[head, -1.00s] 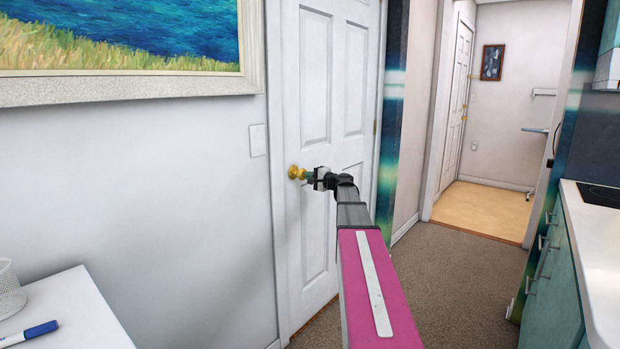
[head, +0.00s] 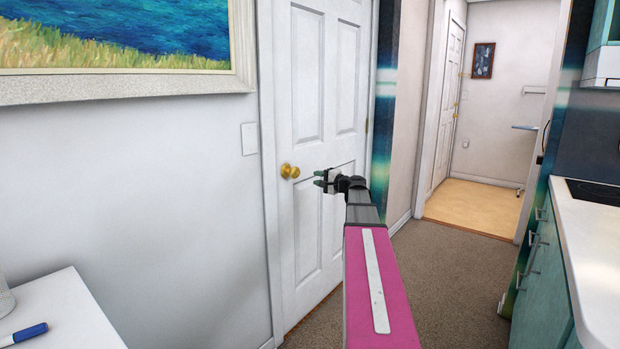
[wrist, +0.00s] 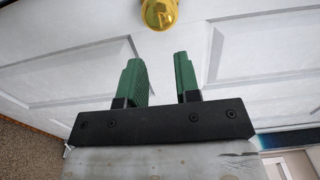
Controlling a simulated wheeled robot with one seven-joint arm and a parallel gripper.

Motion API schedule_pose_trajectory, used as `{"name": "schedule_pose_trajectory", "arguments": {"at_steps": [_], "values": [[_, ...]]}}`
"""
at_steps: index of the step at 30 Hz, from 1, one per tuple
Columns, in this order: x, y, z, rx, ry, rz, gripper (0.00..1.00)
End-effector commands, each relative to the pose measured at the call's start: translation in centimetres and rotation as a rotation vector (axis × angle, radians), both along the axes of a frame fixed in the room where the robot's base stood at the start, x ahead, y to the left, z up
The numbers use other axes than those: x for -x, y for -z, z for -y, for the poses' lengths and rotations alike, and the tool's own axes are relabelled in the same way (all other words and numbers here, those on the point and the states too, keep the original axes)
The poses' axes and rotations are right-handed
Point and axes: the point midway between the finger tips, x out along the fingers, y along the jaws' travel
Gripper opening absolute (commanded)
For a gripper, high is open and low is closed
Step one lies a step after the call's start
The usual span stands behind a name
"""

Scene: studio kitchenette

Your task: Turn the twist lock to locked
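A gold round knob (head: 290,171) sits on the left side of the white panelled door (head: 328,240). In the wrist view the knob (wrist: 160,13) shows at the top edge, partly cut off. No separate twist lock can be told apart from the knob. My gripper (head: 318,178) is a little to the right of the knob in the head view, apart from it. In the wrist view its two green fingers (wrist: 158,72) are spread with nothing between them, and the knob lies beyond their tips.
A white wall with a switch plate (head: 250,139) and a framed painting (head: 120,45) is left of the door. A white table (head: 75,315) with a blue marker (head: 24,334) is at lower left. A counter (head: 590,240) stands at right. Carpet (head: 455,262) between is clear.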

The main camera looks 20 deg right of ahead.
Motion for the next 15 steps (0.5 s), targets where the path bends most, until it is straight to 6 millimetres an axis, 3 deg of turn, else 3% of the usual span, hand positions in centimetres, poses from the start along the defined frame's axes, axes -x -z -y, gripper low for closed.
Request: {"name": "schedule_pose_trajectory", "arguments": {"at_steps": [6,15], "values": [[1.6,0.0,1.1,0.0,0.001,0.0,0.3],[1.7,0.0,1.2,0.0,0.0,0.0,0.3]]}}
